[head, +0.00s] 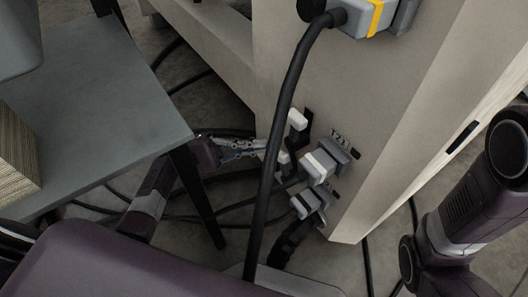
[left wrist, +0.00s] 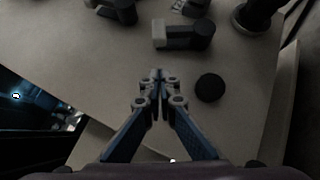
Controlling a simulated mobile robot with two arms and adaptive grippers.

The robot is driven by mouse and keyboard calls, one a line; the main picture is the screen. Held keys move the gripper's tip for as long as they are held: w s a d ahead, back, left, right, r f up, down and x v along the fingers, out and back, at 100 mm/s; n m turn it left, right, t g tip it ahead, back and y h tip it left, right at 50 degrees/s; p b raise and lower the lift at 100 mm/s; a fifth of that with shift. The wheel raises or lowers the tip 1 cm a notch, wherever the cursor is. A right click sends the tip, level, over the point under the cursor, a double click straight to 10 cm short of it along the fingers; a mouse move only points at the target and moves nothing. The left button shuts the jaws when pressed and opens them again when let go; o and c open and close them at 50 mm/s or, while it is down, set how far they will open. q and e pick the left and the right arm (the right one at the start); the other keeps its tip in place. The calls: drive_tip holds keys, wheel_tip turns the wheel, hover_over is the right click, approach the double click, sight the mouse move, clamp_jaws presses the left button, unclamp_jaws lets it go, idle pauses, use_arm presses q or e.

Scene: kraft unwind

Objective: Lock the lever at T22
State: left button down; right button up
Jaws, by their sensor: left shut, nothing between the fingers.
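The beige panel (head: 345,110) carries a grey connector with a pale block (head: 319,166), next to a label that seems to read T21. A second, similar connector (head: 308,202) sits below it; its label is too small to read. A white-tipped lever piece (head: 297,119) stands out above them. My left gripper (head: 262,149) is shut and empty, left of these fittings and partly behind a thick black cable. In the left wrist view the shut fingertips (left wrist: 157,76) point at the panel, below a light-and-dark lever (left wrist: 182,35). I cannot tell which lever is T22's. My right gripper is out of view.
A thick black cable (head: 284,105) hangs in front of the panel. A grey table (head: 90,110) stands at the left, with its dark leg near my left arm. Several cables lie on the floor. A round black knob (left wrist: 210,88) is right of the fingertips.

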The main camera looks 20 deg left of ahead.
sight(280, 153)
use_arm(q)
drive_tip(key=shift+s+d+r+b, duration=0.25)
drive_tip(key=shift+s+d+r, duration=0.2)
drive_tip(key=shift+s+d, duration=0.15)
drive_tip(key=shift+s+d+r+b, duration=0.25)
drive_tip(key=shift+s+d+r, duration=0.2)
drive_tip(key=shift+d, duration=0.25)
drive_tip(key=shift+s+d+r+m+p, duration=0.15)
drive_tip(key=shift+r+m+p, duration=0.1)
drive_tip(key=shift+m+p, duration=0.25)
drive_tip(key=shift+r+g+y, duration=0.15)
drive_tip(key=shift+g+y, duration=0.15)
drive_tip(key=shift+s+d+r+m+g+y+p, duration=0.15)
drive_tip(key=shift+s+d+r+m+y+p, duration=0.35)
drive_tip(key=shift+p, duration=0.8)
drive_tip(key=shift+d+r+m+g+y+p, duration=0.1)
drive_tip(key=shift+r+m+g+y+p, duration=0.15)
drive_tip(key=shift+m+y+p, duration=0.7)
drive_tip(key=shift+s+d+r+m+g+y+p, duration=0.2)
drive_tip(key=shift+r+m+p, duration=0.25)
drive_tip(key=shift+p, duration=1.15)
drive_tip(key=shift+d+f, duration=0.1)
